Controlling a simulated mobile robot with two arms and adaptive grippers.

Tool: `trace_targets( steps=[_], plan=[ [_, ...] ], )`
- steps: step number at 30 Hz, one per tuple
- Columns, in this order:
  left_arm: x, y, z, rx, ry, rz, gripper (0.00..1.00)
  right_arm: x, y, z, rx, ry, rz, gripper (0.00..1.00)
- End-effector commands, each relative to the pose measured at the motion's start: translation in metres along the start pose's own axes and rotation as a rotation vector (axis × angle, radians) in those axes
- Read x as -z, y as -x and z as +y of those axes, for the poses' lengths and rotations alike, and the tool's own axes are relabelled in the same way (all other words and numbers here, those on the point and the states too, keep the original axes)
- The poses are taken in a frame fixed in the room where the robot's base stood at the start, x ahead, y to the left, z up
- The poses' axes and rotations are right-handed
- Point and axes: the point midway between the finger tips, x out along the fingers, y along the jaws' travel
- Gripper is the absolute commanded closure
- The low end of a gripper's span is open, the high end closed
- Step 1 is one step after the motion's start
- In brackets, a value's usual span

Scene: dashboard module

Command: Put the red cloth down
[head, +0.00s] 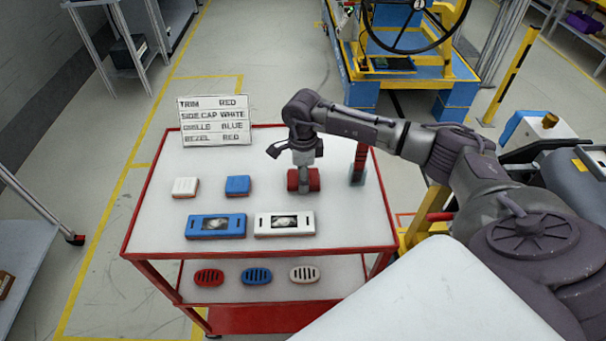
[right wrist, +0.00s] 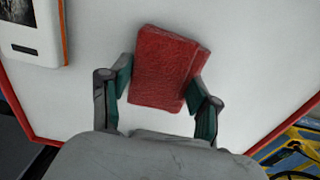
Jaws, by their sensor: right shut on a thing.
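The red cloth (right wrist: 163,70) shows in the right wrist view as a folded, textured red block between the fingers of my right gripper (right wrist: 160,92). My right gripper is shut on it. In the head view the gripper (head: 303,170) points down at the table, with red cloth (head: 314,181) showing on both sides of its fingers. The cloth is at or just above the white tabletop; I cannot tell whether it touches. My left gripper is not in view.
The red-rimmed table (head: 145,225) carries a white block (head: 185,187), a blue block (head: 238,186), a blue panel (head: 216,237), a white panel (head: 284,232) and a sign (head: 214,122). A red upright piece (head: 360,160) stands right of the gripper. Vented pieces (head: 257,276) lie on the lower shelf.

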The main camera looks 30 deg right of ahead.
Motion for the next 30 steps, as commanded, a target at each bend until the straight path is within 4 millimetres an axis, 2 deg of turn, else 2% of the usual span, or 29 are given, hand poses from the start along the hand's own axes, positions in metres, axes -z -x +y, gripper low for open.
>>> trace_targets(
  steps=[1,2,6,15,18,20,23,30],
  plan=[
    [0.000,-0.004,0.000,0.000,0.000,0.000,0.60,0.000,-0.004,0.000,0.000,0.000,0.000,0.66],
    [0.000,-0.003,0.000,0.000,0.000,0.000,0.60,0.000,-0.003,0.000,0.000,0.000,0.000,0.37],
    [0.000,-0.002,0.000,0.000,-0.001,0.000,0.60,0.000,-0.002,0.000,0.000,0.000,0.000,0.14],
    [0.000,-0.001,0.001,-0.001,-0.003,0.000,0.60,0.000,-0.001,0.000,0.000,0.000,0.000,0.13],
    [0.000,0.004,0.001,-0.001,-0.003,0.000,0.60,0.000,0.004,0.000,0.000,0.000,0.000,0.13],
    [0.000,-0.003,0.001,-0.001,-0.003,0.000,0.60,0.000,0.008,-0.001,0.002,0.000,-0.001,0.13],
    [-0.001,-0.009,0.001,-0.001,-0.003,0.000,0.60,0.000,0.024,-0.001,0.005,0.000,-0.001,0.13],
    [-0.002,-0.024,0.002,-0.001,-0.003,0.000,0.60,-0.001,0.077,-0.001,0.005,0.001,-0.003,0.13]
  ],
)
